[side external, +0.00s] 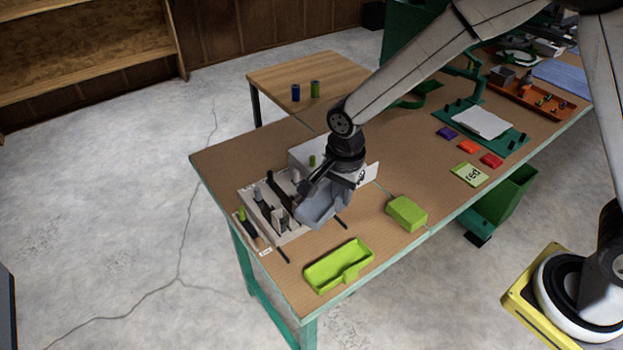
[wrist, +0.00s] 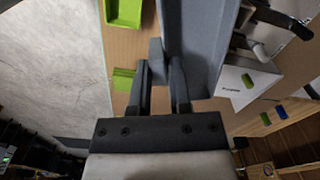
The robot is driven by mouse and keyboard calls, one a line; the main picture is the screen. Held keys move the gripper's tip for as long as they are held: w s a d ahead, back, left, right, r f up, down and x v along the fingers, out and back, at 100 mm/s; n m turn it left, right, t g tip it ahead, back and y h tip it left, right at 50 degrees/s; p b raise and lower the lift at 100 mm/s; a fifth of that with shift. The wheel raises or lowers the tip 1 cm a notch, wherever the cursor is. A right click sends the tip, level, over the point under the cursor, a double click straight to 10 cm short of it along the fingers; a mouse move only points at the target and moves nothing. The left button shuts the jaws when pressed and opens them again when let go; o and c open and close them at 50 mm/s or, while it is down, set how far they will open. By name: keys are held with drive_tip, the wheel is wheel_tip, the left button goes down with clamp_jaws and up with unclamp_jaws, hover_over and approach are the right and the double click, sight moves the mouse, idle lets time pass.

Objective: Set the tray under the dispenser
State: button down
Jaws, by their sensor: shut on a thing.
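A grey-blue tray (side external: 322,208) is at the left part of the workbench, just right of a pale fixture with black levers (side external: 262,212). This fixture looks like the dispenser, though its label is too small to read. My gripper (wrist: 160,68) is shut on a small tab on the tray's side; the long grey tray (wrist: 203,35) extends up the wrist view. In the side view my gripper (side external: 318,188) comes down over the tray and hides part of it. The tray looks tilted there, and I cannot tell whether it touches the bench.
A green open tray (side external: 338,267) lies near the front edge, and a green block (side external: 407,213) sits right of my gripper. A white box (side external: 308,152) stands behind. Thin black rods lie near the fixture. The bench front between the green pieces is bare.

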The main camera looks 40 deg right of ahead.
sight(328, 215)
drive_tip(key=a+m, duration=0.1)
drive_tip(key=a, duration=0.1)
drive_tip(key=a+m, duration=0.1)
drive_tip(key=m, duration=0.1)
drive_tip(key=shift+s+a+m, duration=0.3)
drive_tip(key=shift+s+a, duration=0.05)
drive_tip(key=shift+s, duration=0.05)
drive_tip(key=shift+f, duration=2.5)
drive_tip(key=shift+f, duration=0.1)
drive_tip(key=shift+f, duration=1.65)
drive_tip(key=shift+f, duration=0.55)
drive_tip(key=shift+f, duration=0.7)
drive_tip(key=shift+f, duration=0.45)
